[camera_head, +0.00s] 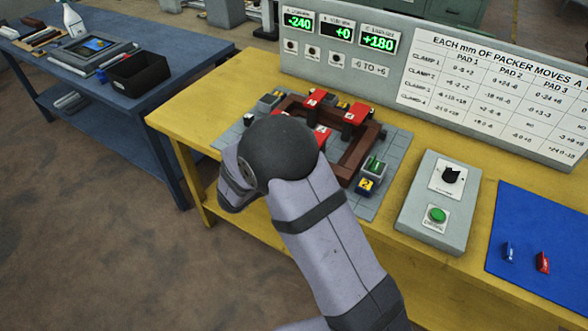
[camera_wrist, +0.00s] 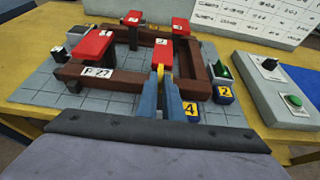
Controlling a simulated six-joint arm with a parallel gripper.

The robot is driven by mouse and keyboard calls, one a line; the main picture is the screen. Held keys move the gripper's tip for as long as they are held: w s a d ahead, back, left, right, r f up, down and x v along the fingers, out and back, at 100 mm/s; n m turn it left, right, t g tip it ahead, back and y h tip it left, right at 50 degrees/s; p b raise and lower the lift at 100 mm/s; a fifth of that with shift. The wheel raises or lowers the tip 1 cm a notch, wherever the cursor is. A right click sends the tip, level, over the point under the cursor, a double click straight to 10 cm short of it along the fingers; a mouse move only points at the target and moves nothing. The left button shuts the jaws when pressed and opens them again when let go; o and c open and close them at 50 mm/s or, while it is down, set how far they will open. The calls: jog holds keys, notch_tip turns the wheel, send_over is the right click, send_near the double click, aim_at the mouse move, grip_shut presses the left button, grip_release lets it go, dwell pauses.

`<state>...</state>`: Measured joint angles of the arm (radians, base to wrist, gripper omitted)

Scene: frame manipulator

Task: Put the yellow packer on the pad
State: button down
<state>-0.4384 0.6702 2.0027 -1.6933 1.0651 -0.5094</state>
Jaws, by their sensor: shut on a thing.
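My gripper (camera_wrist: 161,90) shows in the wrist view as two blue fingers close together, shut on a small yellow piece, the yellow packer (camera_wrist: 160,71). The packer is at the fingertips, in front of a red clamp (camera_wrist: 160,50) and the brown frame (camera_wrist: 189,78). Whether it touches anything below is hidden. Blocks with yellow labels stand near the frame: one marked 4 (camera_wrist: 191,111) right beside the fingers and one marked 2 (camera_wrist: 225,94) farther right. I cannot tell which pad the task means. In the head view my arm hides the gripper and packer.
Several red clamps stand around the frame on a grey gridded plate (camera_head: 394,150). A control box (camera_head: 436,215) with a green button stands to the right. A blue mat (camera_head: 535,225) holds a blue piece (camera_head: 508,252) and a red piece (camera_head: 543,262). Displays read -240, +0, +180.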

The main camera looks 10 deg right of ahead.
jog(key=shift+f+p, duration=0.45)
jog(key=shift+f, duration=2.05)
jog(key=shift+f, duration=0.2)
jog(key=c, duration=1.9)
grip_release()
jog(key=shift+r, duration=0.15)
jog(key=shift+r, duration=0.15)
jog(key=b+v, duration=0.2)
jog(key=v, duration=1)
